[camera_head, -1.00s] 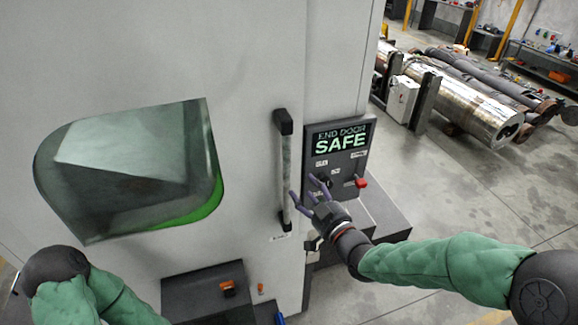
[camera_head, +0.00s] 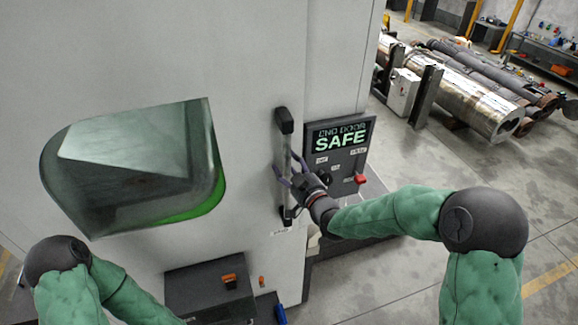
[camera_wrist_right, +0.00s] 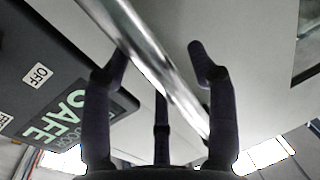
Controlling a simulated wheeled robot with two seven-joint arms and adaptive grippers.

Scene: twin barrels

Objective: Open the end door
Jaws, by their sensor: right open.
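The end door (camera_head: 180,60) is a large pale grey panel with a tinted window (camera_head: 135,170); it looks closed. Its vertical bar handle (camera_head: 284,122) has black end mounts and a metal bar. My right gripper (camera_head: 286,172) is open at the lower half of the handle. In the right wrist view the shiny bar (camera_wrist_right: 160,70) runs diagonally between the open fingers (camera_wrist_right: 160,75), which are not closed on it. My left arm shows at the lower left, but its gripper is out of view.
A control panel (camera_head: 340,160) reading "END DOOR SAFE" stands right of the handle, with a red knob (camera_head: 360,179). A dark box with an orange switch (camera_head: 229,281) is below the door. Metal cylinders (camera_head: 470,100) lie at the back right; the floor in front is clear.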

